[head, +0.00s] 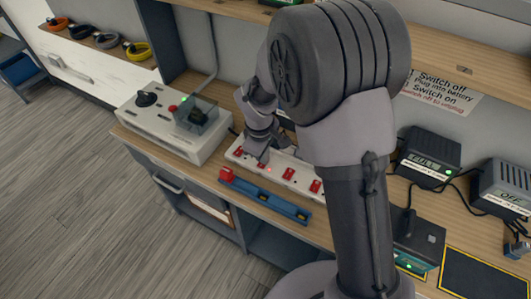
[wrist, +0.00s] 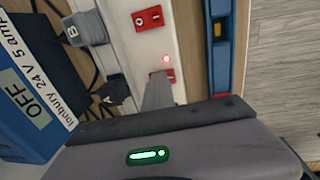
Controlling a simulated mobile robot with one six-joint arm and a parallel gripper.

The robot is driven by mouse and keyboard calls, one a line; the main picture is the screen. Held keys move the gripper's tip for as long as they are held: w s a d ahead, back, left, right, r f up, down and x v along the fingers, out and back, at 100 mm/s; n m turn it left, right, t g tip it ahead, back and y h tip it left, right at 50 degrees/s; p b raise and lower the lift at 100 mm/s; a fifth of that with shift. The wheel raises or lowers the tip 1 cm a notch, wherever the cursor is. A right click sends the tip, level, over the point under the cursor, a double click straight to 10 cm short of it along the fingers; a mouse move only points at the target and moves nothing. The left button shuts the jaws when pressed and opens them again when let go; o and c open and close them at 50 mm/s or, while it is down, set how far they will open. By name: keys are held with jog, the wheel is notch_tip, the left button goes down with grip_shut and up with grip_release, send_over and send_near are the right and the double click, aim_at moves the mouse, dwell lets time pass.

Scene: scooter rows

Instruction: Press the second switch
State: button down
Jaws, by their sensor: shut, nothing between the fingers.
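The white power strip (head: 304,184) with several red rocker switches lies along the bench. My gripper (head: 262,160) is shut and points down at the strip, between a left red switch (head: 238,152) and another red switch (head: 289,173). A small red light (head: 269,170) glows beside its tips. In the wrist view my fingertips (wrist: 157,88) lie over a red switch (wrist: 168,73) and partly hide it. Whether they touch it I cannot tell. A second red switch (wrist: 147,18) shows clear, farther along the strip (wrist: 177,40). The fingers hold nothing.
Chargers (head: 428,155) with cables stand right. In the wrist view, plugs marked B (wrist: 84,30) and A (wrist: 116,92) sit beside the strip.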

jog(key=shift+s+a, duration=0.25)
jog(key=shift+s, duration=0.1)
jog(key=shift+w, duration=0.1)
jog(key=shift+r, duration=0.2)
notch_tip(320, 180, up, 13)
jog(key=s+a+p, duration=0.1)
jog(key=p, duration=0.6)
jog(key=shift+s+r+p, duration=0.2)
jog(key=shift+s+p, duration=0.05)
jog(key=shift+p, duration=0.1)
